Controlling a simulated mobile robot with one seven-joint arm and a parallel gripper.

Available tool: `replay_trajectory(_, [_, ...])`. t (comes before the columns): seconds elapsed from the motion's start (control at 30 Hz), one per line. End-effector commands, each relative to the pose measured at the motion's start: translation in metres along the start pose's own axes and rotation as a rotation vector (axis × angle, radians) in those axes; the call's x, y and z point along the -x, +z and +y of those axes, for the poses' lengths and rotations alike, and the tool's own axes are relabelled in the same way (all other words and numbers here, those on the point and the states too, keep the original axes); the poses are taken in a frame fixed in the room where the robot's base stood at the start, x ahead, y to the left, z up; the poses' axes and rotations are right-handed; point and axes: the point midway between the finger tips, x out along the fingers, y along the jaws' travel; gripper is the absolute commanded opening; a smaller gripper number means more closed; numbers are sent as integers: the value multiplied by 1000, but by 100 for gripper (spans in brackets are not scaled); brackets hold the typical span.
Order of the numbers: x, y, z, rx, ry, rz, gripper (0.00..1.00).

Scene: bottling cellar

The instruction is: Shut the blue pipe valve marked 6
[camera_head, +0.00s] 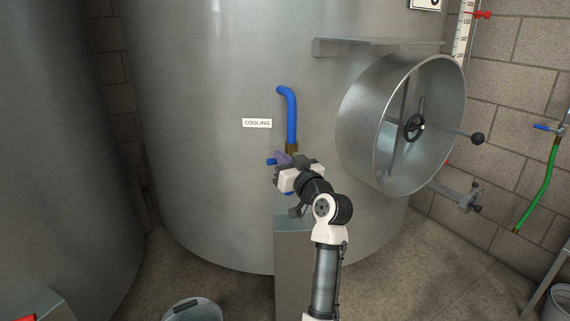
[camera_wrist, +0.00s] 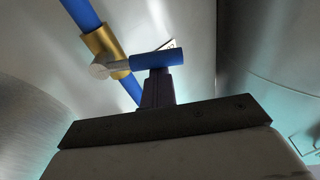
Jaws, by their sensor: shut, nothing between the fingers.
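The blue pipe (camera_head: 290,115) comes out of the large steel tank and runs down to a brass valve body (camera_head: 291,148). In the wrist view the brass body (camera_wrist: 103,42) sits on the blue pipe (camera_wrist: 82,12). A grey lever with a blue grip (camera_wrist: 157,60) points right there, roughly across the pipe. In the head view the blue grip (camera_head: 271,161) sticks out left. My gripper (camera_wrist: 156,75) is shut and empty, its fingertips right at the blue grip, seemingly touching it. A pale tag (camera_wrist: 168,45) is partly hidden behind the grip; its marking is unreadable.
A "COOLING" label (camera_head: 257,123) is on the tank. The round open manway door (camera_head: 365,125) with its handwheel stands right of the pipe. A grey box-shaped pedestal (camera_head: 292,265) stands below my gripper. A bucket (camera_head: 192,309) is on the floor.

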Motion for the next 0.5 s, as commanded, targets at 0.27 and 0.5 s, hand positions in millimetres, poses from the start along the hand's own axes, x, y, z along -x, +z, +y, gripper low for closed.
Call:
replay_trajectory(0.27, [0, 10, -2, -7, -1, -7, 0])
replay_trajectory(0.5, [0, 11, -2, -9, 1, -7, 0])
